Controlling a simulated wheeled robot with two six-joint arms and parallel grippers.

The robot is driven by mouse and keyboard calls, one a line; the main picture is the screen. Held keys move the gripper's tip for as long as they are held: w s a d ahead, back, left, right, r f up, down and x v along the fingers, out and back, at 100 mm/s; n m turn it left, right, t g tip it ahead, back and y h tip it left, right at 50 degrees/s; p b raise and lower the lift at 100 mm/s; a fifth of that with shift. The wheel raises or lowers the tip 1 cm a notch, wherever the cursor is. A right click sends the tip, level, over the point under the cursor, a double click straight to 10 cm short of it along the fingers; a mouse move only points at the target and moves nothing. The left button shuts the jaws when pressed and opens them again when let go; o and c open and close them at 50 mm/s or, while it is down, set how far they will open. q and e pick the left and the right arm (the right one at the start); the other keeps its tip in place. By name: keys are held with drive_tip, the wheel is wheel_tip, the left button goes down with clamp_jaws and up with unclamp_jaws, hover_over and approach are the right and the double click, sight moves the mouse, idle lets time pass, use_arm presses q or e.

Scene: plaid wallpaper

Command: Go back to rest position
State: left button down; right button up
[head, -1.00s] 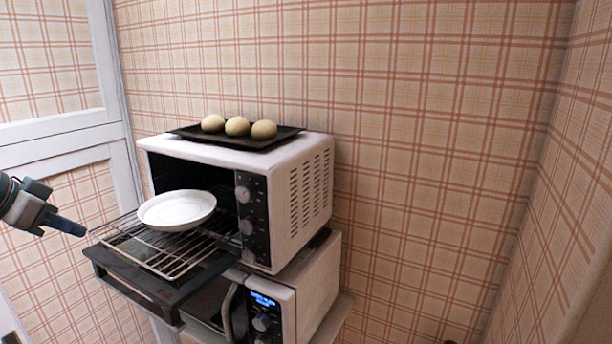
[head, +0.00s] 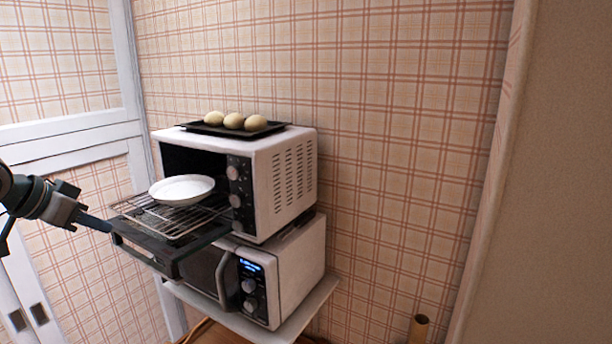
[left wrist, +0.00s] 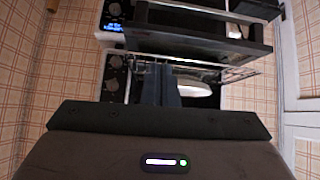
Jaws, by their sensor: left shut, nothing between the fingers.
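My left gripper (head: 97,223) comes in from the left in the head view. It is shut and empty, its fingers beside the left end of the lowered oven door (head: 160,252). In the left wrist view the shut fingers (left wrist: 168,88) point toward the oven rack, and a white plate's edge (left wrist: 195,91) shows beyond them. In the head view the white plate (head: 182,190) rests on the pulled-out wire rack (head: 165,215) of the open toaster oven (head: 293,185). My right gripper is not in view.
The toaster oven stands on a microwave (head: 290,275), which sits on a small white stand (head: 322,300). A black tray (head: 275,131) with three pale round buns (head: 233,120) lies on top of the oven. A brown cylinder (head: 418,328) stands at lower right. A white-framed door (head: 60,150) is at left.

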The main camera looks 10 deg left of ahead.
use_arm(q)
drive_tip(key=w+a+f+n+t+y+b, duration=0.15)
drive_tip(key=w+a+f, duration=0.4)
drive_tip(key=f, duration=0.85)
drive_tip(key=w+a+f+n+g+b, duration=0.1)
drive_tip(key=w+a+f+n+b, duration=0.35)
drive_tip(key=f, duration=0.95)
drive_tip(key=s+a+f+n+g+y+b, duration=0.1)
drive_tip(key=s+f, duration=0.2)
drive_tip(key=f, duration=1.4)
drive_tip(key=s+a+f+g+y, duration=0.1)
drive_tip(key=s+f+y, duration=0.15)
drive_tip(key=f, duration=1.45)
drive_tip(key=s+d+f+g+b, duration=0.15)
drive_tip(key=s+d+f, duration=0.25)
drive_tip(key=s+f, duration=0.85)
drive_tip(key=s+d+f+g+b, duration=0.15)
drive_tip(key=s+d+f, duration=0.25)
drive_tip(key=s+f, duration=0.8)
drive_tip(key=s+d+f+m+g+b, duration=0.1)
drive_tip(key=s+d+f, duration=0.8)
drive_tip(key=s, duration=0.3)
drive_tip(key=s+d+f+m+g+b, duration=0.1)
drive_tip(key=s+d+f+m+b, duration=0.1)
drive_tip(key=s+d+f, duration=0.7)
drive_tip(key=s, duration=0.4)
drive_tip(key=shift+d+f+m+g+h, duration=0.2)
drive_tip(key=shift+f+m+g+h, duration=0.1)
drive_tip(key=shift+f+g+h, duration=0.1)
